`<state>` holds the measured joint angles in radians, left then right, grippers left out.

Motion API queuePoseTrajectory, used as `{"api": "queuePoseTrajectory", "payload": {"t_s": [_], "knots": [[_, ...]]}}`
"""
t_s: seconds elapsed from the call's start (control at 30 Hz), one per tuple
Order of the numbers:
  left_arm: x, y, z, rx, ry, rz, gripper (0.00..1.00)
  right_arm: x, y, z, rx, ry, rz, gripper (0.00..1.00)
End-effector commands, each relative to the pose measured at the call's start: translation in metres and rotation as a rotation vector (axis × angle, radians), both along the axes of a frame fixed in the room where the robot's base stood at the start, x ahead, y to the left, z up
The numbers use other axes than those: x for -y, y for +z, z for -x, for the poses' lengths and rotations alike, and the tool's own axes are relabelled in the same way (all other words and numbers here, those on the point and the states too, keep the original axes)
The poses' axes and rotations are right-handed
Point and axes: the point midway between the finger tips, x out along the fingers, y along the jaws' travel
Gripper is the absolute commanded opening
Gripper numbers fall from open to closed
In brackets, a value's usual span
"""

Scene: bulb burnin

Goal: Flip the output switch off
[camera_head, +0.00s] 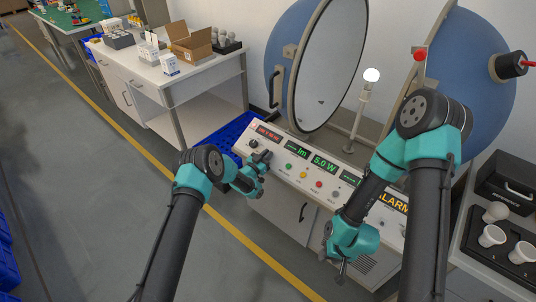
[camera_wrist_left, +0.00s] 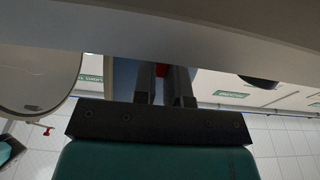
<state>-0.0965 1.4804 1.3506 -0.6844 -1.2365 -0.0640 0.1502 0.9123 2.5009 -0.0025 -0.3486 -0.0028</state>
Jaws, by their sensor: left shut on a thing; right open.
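The control panel (camera_head: 300,171) of the sphere tester runs across the middle of the head view. My left gripper (camera_head: 260,163) is at its left end, below the red voltage display (camera_head: 267,133) and beside a black knob (camera_head: 253,144). In the left wrist view its fingers (camera_wrist_left: 166,88) are close together around a small red part (camera_wrist_left: 161,70), which appears to be the output switch. The switch's position is hidden by the gripper. A bulb (camera_head: 371,75) glows white on its post. My right gripper (camera_head: 341,272) is open and empty in front of the panel's cabinet.
Green, yellow and red buttons line the panel, with green displays (camera_head: 324,163) and an orange ALARM sign (camera_head: 393,202). The sphere (camera_head: 290,55) stands open behind. A bench with boxes (camera_head: 190,43) is at left; a black tray with bulbs (camera_head: 505,255) is at right.

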Motion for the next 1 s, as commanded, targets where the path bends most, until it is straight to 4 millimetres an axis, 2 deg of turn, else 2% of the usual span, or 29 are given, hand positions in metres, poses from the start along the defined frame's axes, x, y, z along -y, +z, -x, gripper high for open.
{"api": "queuePoseTrajectory", "payload": {"t_s": [0.63, 0.67, 0.7, 0.9, 1.0], "knots": [[-0.0015, -0.0026, 0.0017, 0.059, 0.000, 0.054, 0.00, 0.0000, 0.0000, 0.0000, 0.000, 0.000, 0.000, 0.43], [-0.0014, -0.0026, 0.0017, 0.059, 0.000, 0.054, 0.16, 0.0000, 0.0000, 0.0000, 0.000, 0.000, 0.000, 0.43], [-0.0015, -0.0026, 0.0017, 0.059, 0.000, 0.054, 0.19, 0.0000, 0.0000, 0.0000, 0.000, 0.000, 0.000, 0.43], [-0.0014, -0.0023, 0.0015, 0.059, 0.000, 0.054, 0.38, 0.0000, 0.0000, 0.0000, 0.000, 0.000, 0.000, 0.43], [-0.0015, -0.0022, 0.0015, 0.060, 0.000, 0.053, 0.38, 0.0000, 0.0000, 0.0000, 0.000, 0.000, 0.000, 0.43]]}}
